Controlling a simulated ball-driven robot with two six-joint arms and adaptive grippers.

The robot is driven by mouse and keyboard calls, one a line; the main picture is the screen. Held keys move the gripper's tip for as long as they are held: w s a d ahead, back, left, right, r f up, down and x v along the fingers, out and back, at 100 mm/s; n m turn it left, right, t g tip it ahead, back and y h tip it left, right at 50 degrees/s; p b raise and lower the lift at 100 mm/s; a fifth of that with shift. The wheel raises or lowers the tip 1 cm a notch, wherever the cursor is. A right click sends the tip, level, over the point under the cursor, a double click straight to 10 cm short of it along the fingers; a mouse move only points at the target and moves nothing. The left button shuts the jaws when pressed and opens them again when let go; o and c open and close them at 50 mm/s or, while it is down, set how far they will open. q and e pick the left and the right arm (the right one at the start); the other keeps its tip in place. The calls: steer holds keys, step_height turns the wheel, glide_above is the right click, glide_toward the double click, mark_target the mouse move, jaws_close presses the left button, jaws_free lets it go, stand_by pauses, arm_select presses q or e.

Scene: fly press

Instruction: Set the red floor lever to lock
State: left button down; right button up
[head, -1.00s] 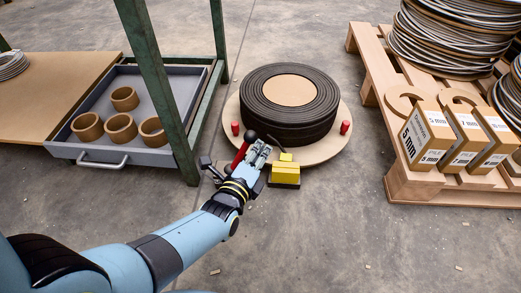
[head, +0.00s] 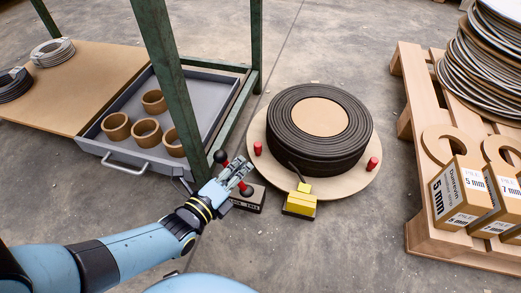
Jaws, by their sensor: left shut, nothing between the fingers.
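My left gripper (head: 243,164) is shut and empty, reaching in from the left over the lever. The hand hides most of the lever's shaft; a red part shows just below the fingers. A dark round knob (head: 220,156), apparently the lever's top, shows beyond the hand to the left, so the lever looks tilted left. I cannot tell whether the fingers touch it. My right gripper is not in view.
A yellow block with a black handle (head: 299,204) stands close right of the lever. Behind it, a black coil (head: 350,150) lies on a round board with red pegs. A green post (head: 178,90) and grey tray (head: 115,155) are left; a loaded pallet (head: 425,235) is right.

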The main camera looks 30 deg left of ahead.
arm_select(q)
steer(key=shift+s+a+f, duration=0.1)
steer(key=shift+s+a, duration=0.15)
steer(key=shift+a, duration=0.5)
steer(key=shift+s+a+f, duration=0.1)
steer(key=shift+s+a, duration=0.1)
steer(key=shift+a, duration=0.5)
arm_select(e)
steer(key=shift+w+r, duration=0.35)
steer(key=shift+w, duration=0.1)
